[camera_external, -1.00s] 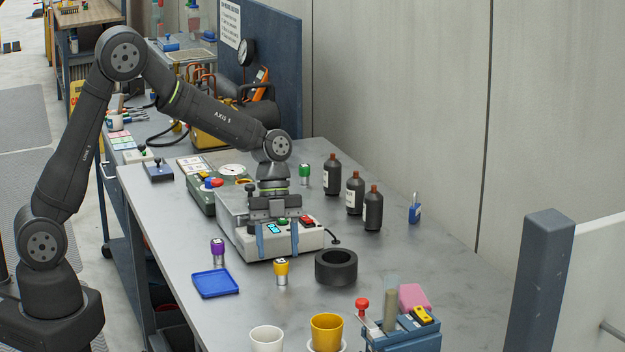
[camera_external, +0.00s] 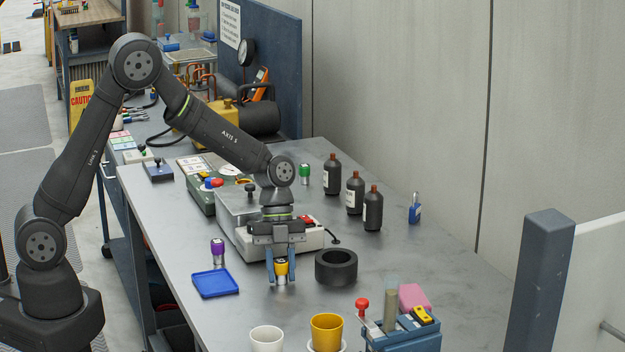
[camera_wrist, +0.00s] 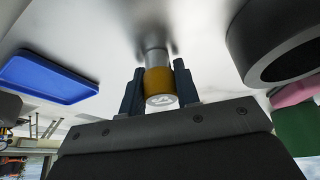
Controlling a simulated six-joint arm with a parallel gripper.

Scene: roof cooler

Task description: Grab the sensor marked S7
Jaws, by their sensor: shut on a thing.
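A small sensor with a yellow band and metal lower body (camera_external: 281,268) stands upright on the grey bench. My gripper (camera_external: 283,272) points straight down and is shut on it, one blue-grey finger on each side. A purple-banded sensor (camera_external: 218,252) stands to the left, behind the blue tray. A green-banded sensor (camera_external: 304,174) stands farther back near the bottles. I cannot read the marks on these.
A blue tray (camera_external: 215,283) lies left of my gripper and a black ring (camera_external: 336,267) close to its right. A grey device (camera_external: 306,238) sits behind. A white cup (camera_external: 266,340), a yellow cup (camera_external: 327,331) and a blue caddy (camera_external: 403,339) stand in front. Dark bottles (camera_external: 373,211) stand back right.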

